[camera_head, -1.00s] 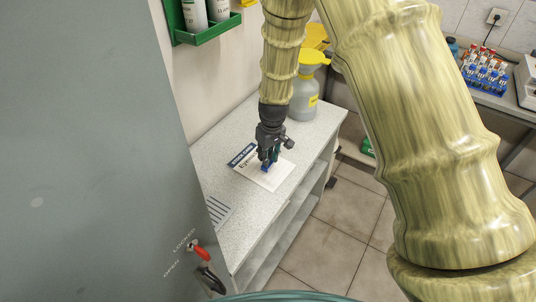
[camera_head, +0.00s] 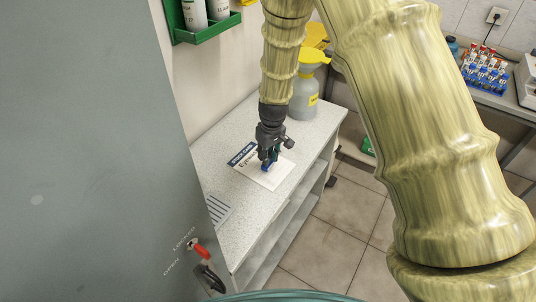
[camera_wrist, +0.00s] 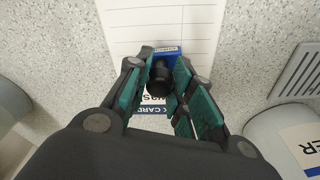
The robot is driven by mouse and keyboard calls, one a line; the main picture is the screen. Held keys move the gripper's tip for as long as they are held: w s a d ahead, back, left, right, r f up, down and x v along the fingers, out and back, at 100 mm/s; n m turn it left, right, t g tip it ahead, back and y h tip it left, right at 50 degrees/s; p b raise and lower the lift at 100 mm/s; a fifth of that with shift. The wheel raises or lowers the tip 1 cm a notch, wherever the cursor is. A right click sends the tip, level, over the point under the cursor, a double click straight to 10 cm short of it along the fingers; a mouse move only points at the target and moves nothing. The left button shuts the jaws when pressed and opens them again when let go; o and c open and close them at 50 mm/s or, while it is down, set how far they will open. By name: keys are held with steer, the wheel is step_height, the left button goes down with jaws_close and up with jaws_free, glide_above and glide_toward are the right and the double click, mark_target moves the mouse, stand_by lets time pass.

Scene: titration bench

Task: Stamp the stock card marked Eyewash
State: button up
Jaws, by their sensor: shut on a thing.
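The white stock card (camera_head: 264,177) with a blue header lies flat on the speckled bench top. The part of its print that shows begins "Eyew"; my gripper hides the rest. My gripper (camera_head: 269,160) points down over the card. It is shut on the dark handle of a small blue stamp (camera_head: 268,167). In the wrist view the stamp's black knob (camera_wrist: 158,82) sits between the teal finger pads, with its blue body over the card (camera_wrist: 170,20). The stamp's base is at or very near the card; I cannot tell whether it touches.
A grey bottle with a yellow top (camera_head: 305,97) stands at the back of the bench (camera_head: 225,187). A slotted vent (camera_head: 219,210) is at the near left. A grey locker door (camera_head: 90,150) fills the left side. A green wall rack (camera_head: 205,30) hangs above.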

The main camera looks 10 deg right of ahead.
steer(key=shift+f, duration=0.4)
stand_by(1.7)
steer(key=shift+r+p, duration=2.55)
steer(key=shift+r, duration=1)
